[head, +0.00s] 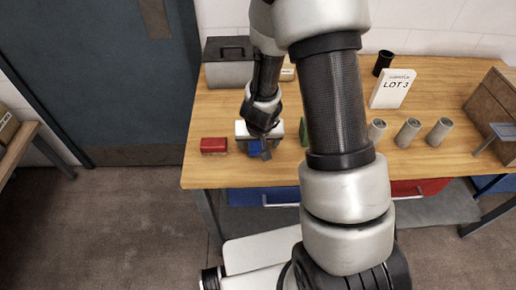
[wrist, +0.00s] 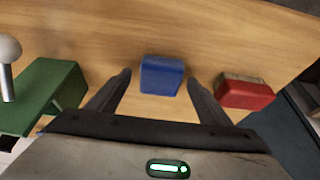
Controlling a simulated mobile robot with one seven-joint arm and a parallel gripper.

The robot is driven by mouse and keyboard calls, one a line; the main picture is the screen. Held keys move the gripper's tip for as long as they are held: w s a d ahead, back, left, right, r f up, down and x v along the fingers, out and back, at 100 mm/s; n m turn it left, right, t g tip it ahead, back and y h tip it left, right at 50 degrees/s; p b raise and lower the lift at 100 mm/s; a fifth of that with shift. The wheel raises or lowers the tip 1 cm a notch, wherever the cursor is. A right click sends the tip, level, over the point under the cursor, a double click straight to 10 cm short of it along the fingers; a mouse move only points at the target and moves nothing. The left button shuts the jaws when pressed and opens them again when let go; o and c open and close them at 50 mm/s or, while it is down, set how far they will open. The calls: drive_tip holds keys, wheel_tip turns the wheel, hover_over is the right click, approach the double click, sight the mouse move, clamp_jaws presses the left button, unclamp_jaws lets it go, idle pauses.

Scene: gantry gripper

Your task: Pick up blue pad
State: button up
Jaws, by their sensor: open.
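The blue pad (wrist: 162,75) is a small block lying on the wooden table, seen in the wrist view between the fingers of my gripper (wrist: 160,80). There is a gap on each side of it, and the fingers do not appear to touch it. In the head view the blue pad (head: 254,147) shows partly behind my gripper (head: 259,151) near the table's front edge. My gripper is open, pointing down at the pad. How high the fingertips are above the table is hard to tell.
A red block (wrist: 245,92) lies close on one side, and a green block (wrist: 48,92) on the other. A grey toolbox (head: 228,72) stands behind.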

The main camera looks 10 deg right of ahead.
sight(258, 145)
drive_tip(key=shift+f, duration=0.1)
drive_tip(key=shift+c, duration=0.5)
drive_tip(key=c, duration=1)
drive_tip(key=shift+c, duration=0.2)
wheel_tip(258, 145, up, 10)
drive_tip(key=p, duration=0.5)
